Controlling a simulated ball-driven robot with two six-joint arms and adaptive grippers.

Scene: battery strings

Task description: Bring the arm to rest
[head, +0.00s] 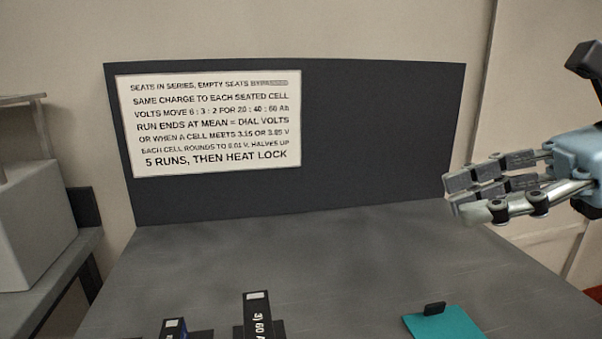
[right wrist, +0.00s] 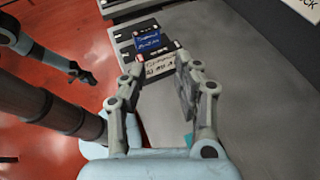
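My right gripper (head: 455,197) is at the right of the head view, held above the table's right side, with its fingers pointing left. In the right wrist view its two fingers (right wrist: 160,68) stand apart with nothing between them. My left gripper (right wrist: 82,74) shows small and dark at the left of the right wrist view, over the red floor. Its finger gap is too small to judge. The left arm does not show in the head view.
A grey table (head: 330,260) has a dark back panel (head: 380,130) with a white text sign (head: 215,125). Dark upright blocks (head: 258,312) stand at the front edge. A teal plate (head: 450,324) lies front right. A blue labelled block (right wrist: 150,42) sits beyond my right fingers.

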